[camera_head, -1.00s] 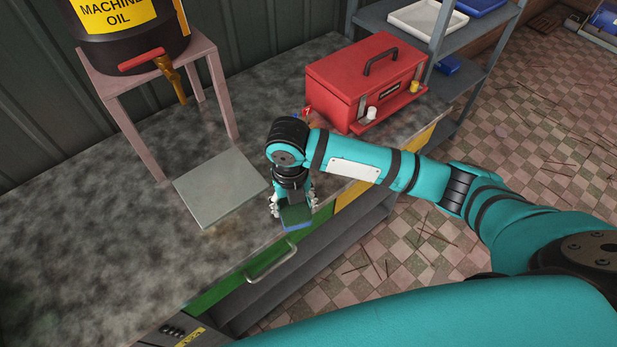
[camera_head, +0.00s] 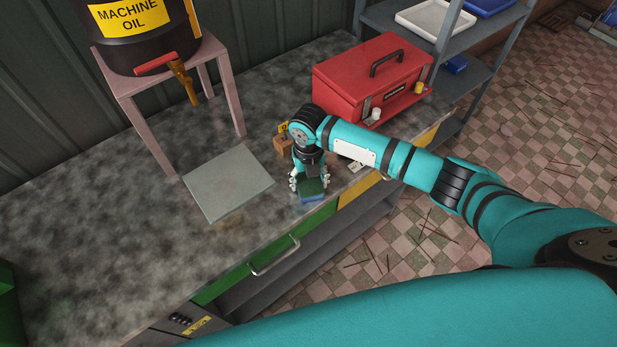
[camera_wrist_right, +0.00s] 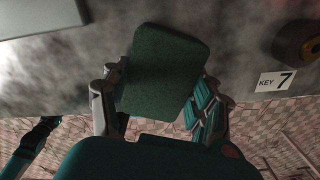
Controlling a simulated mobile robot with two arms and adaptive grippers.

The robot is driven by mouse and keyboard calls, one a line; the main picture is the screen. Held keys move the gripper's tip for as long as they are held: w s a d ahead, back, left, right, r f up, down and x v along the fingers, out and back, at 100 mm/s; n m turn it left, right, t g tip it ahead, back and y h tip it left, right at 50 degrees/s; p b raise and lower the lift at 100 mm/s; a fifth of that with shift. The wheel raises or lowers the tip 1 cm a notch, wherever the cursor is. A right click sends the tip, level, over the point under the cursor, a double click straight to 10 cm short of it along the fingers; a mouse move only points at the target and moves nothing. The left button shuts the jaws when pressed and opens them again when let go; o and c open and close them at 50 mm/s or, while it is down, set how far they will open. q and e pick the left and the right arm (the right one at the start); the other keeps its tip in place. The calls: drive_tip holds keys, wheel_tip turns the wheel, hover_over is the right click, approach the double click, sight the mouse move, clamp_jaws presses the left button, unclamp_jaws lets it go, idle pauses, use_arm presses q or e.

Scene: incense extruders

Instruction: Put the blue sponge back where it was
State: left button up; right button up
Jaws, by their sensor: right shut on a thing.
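The blue sponge (camera_head: 312,197) has a dark green top layer and shows below my right gripper (camera_head: 309,185), near the front edge of the workbench (camera_head: 110,235). My right gripper is shut on the sponge, with its fingers on two opposite sides. In the right wrist view the green face of the sponge (camera_wrist_right: 165,70) fills the space between the gripper's fingers (camera_wrist_right: 155,98). I cannot tell whether the sponge touches the bench top. My left gripper does not show in the head view.
A grey plate (camera_head: 228,183) lies left of the sponge, before the stand (camera_head: 160,90) with the oil drum (camera_head: 145,35). A brown block (camera_head: 284,147) and a red toolbox (camera_head: 372,75) are behind. A "KEY 7" card (camera_wrist_right: 275,81) lies nearby. The bench's left side is clear.

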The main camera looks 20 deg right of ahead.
drive_tip(key=shift+f, duration=0.2)
drive_tip(key=o, duration=1)
drive_tip(key=shift+r, duration=0.1)
drive_tip(key=shift+r, duration=0.5)
wheel_tip(320, 180, up, 11)
drive_tip(key=shift+r+b, duration=0.15)
drive_tip(key=shift+b, duration=0.9)
